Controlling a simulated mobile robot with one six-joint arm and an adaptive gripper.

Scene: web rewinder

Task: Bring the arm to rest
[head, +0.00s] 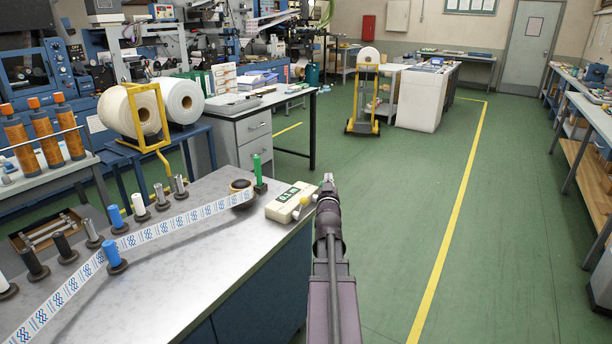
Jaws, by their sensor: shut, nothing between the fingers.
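My arm reaches up from the bottom centre in the head view, over the right edge of the worktable (180,275). My gripper (328,178) is at its far end, seen from behind and small. It is shut and holds nothing.
A printed label web (170,226) runs across the worktable past several posts to a dark roll (241,190) by a green post (257,170). Behind stand a desk (252,108) and a yellow roll trolley (364,92). Green floor on the right is clear.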

